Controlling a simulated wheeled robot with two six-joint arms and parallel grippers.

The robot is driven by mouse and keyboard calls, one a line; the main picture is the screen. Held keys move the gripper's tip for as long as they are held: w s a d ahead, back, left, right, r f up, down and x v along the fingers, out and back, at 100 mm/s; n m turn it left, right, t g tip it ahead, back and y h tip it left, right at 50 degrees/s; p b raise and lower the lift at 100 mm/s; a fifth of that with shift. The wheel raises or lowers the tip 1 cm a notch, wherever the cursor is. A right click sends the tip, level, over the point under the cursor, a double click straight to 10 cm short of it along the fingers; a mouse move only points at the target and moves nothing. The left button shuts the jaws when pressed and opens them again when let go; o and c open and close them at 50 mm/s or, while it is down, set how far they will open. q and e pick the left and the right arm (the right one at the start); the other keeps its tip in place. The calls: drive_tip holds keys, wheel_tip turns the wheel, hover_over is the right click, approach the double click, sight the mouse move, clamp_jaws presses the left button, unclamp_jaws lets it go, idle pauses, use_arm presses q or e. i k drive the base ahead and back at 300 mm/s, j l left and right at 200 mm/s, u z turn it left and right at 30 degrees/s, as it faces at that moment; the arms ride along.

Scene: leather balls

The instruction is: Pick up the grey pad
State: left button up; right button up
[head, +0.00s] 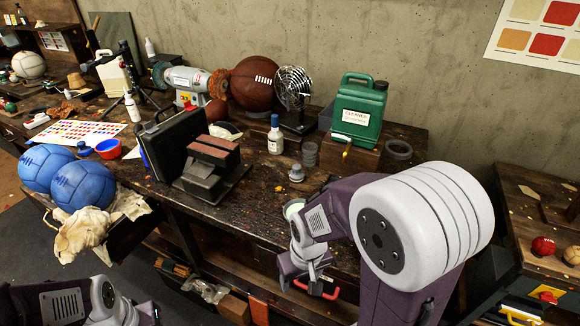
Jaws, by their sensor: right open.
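I cannot single out a grey pad with certainty. A small stack of grey round discs (310,155) stands on the workbench (262,200), right of the white bottle. A dark grey ring (398,150) lies farther right, beside the green jug. My right gripper (303,277) points down at the front edge of the bench. It is open, with nothing seen between its fingers, and is apart from the discs and the ring. My right arm hides part of the bench's right side.
A brown block on a dark stand (212,160), a black case (172,140), a white bottle (275,137), a small fan (294,90) and a green cleaner jug (358,112) stand on the bench. Blue balls (84,187) sit at left. The bench middle is mostly clear.

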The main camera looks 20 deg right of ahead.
sight(296, 175)
drive_tip(key=z, duration=0.95)
